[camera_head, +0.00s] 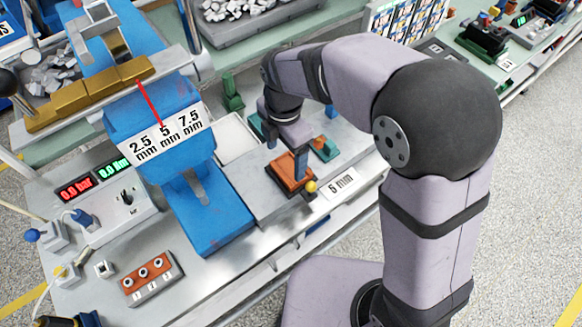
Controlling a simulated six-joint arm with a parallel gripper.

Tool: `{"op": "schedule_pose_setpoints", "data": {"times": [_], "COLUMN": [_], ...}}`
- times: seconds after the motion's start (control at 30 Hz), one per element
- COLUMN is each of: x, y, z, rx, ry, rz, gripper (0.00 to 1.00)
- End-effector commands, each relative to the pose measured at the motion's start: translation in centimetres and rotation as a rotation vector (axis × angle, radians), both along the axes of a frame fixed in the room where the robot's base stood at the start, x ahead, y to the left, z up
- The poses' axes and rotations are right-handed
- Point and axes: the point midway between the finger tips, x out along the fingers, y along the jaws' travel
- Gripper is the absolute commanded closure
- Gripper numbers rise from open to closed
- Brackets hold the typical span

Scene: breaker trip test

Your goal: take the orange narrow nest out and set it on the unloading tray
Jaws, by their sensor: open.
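The orange nest (282,177) sits on the grey block on the bench, in front of a teal nest (325,149). A small blue upright part (301,166) shows at the orange nest, and a yellow ball knob (310,187) is at its front right corner. My gripper (296,151) points down right above the orange nest, close to it. It is open; its fingertips are small and partly hidden, so I cannot tell whether they touch the nest. A pale, empty, shallow tray (234,139) lies left of my gripper; I cannot tell if it is the unloading tray.
A blue press frame (208,213) with a millimetre scale (166,133) and red pointer stands close on the left. A "5 mm" label (341,187) is at the bench's front edge. A green fixture (233,95) stands behind. A readout panel (92,184) is at far left.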

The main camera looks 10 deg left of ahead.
Motion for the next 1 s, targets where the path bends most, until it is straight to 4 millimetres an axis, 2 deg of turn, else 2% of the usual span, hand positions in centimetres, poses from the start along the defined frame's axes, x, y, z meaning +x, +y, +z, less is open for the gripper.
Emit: {"op": "schedule_pose_setpoints", "data": {"times": [0.23,0.6,0.9,1.0], "x": [0.0,-0.1,0.0,0.0], "y": [-0.1,-0.2,-0.2,-0.2], "z": [-0.8,-4.8,-5.2,-5.2], "rx": [-0.001,-0.001,0.001,0.001], "ry": [0.002,0.001,-0.001,-0.001], "rz": [-0.002,-0.002,-0.002,-0.002], "gripper": [0.23,0.23,0.23,0.47]}}
